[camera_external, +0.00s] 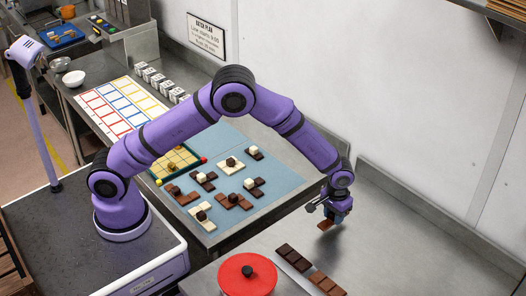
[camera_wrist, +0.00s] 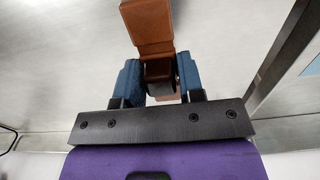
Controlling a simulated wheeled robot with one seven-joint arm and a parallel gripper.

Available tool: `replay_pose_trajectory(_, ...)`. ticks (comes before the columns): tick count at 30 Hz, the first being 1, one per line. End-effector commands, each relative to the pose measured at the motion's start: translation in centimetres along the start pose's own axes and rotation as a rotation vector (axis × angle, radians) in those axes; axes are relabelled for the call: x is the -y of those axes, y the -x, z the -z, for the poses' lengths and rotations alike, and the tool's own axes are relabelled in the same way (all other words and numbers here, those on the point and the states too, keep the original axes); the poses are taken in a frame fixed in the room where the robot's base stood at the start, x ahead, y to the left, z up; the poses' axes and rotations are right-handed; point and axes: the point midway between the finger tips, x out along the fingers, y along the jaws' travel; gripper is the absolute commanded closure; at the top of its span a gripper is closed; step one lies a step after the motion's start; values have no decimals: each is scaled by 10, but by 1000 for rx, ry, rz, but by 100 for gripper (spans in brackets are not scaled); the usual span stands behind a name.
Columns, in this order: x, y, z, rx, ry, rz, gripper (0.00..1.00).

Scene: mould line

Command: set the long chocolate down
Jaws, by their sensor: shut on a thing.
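My gripper (camera_external: 336,214) is over the steel counter at the right, beyond the dark chocolate bars. In the wrist view its blue fingers (camera_wrist: 160,82) are shut on the long chocolate (camera_wrist: 148,20), a brown piece of joined segments with a darker block between the fingers. In the external view the brown end of the long chocolate (camera_external: 325,225) shows just below the fingers. I cannot tell whether it touches the counter.
Dark and brown chocolate bars (camera_external: 294,258) lie on the steel counter (camera_external: 390,250) near a red lidded pot (camera_external: 247,276). Several chocolates sit on a blue mat (camera_external: 270,200) to the left. The counter's right side is clear, with a raised back edge (camera_external: 440,205).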

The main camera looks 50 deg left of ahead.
Motion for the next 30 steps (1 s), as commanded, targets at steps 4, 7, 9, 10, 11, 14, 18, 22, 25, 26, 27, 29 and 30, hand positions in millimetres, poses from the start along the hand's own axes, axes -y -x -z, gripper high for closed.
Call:
replay_pose_trajectory(4, 1, -24, -2, 4, 0, 3, 96)
replay_pose_trajectory(7, 1, -30, -1, 1, 0, 1, 96)
replay_pose_trajectory(9, 0, -30, -1, 1, 0, 0, 96)
replay_pose_trajectory(10, 0, -30, -1, 1, 0, 0, 96)
replay_pose_trajectory(11, 0, -30, -1, 1, 0, 0, 96)
replay_pose_trajectory(14, 1, -30, -1, 1, 0, 0, 96)
replay_pose_trajectory(18, 1, -33, -1, 2, 0, 1, 60)
replay_pose_trajectory(22, 1, -33, -1, 1, 0, 1, 39)
replay_pose_trajectory(25, 1, -33, -1, 1, 0, 1, 39)
replay_pose_trajectory(26, 1, -33, -1, 2, 0, 1, 39)
replay_pose_trajectory(27, 1, -33, -1, 1, 0, 1, 39)
replay_pose_trajectory(29, 1, -32, -1, 1, 0, 1, 39)
replay_pose_trajectory(30, 1, -31, -1, 1, 0, 1, 39)
